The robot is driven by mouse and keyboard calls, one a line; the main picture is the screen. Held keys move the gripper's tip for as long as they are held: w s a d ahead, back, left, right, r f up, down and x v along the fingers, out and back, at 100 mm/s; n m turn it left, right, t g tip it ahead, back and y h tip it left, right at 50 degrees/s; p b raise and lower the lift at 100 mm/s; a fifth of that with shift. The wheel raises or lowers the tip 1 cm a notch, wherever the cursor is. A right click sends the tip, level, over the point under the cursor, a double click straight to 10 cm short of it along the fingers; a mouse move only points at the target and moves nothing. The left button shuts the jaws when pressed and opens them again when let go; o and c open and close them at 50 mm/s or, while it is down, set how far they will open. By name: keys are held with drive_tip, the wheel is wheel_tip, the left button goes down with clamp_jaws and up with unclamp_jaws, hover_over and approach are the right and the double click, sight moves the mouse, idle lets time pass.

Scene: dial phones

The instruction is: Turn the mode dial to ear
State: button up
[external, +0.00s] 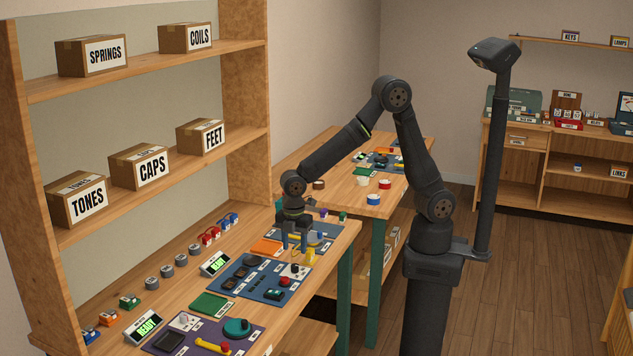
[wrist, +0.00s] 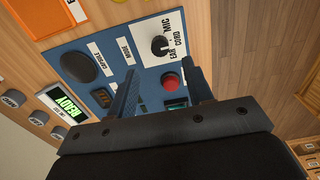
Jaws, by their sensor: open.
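The mode dial is a dark round knob (wrist: 160,46) on a white plate (wrist: 175,27) in the wrist view. The plate carries the words MIC, CORD and EAR around the knob; I cannot tell for sure which word its pointer faces. A MODE label lies to its left. My gripper (wrist: 161,90) is open and empty, its fingers below the dial in the picture and apart from it. In the external view my gripper (external: 293,240) hangs fingers-down near the blue board (external: 240,283), just above the white dial plate (external: 296,271) in the picture.
A red button (wrist: 171,81) sits close to the dial, between my fingers in the picture. A round black part (wrist: 78,67) lies left on the blue board. A lit display (wrist: 66,106) stands beside it. An orange block (external: 267,247) lies near my gripper.

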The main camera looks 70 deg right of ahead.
sight(295, 265)
wheel_tip(295, 265, down, 7)
drive_tip(key=shift+r, duration=0.1)
idle(0.3)
drive_tip(key=c, duration=1)
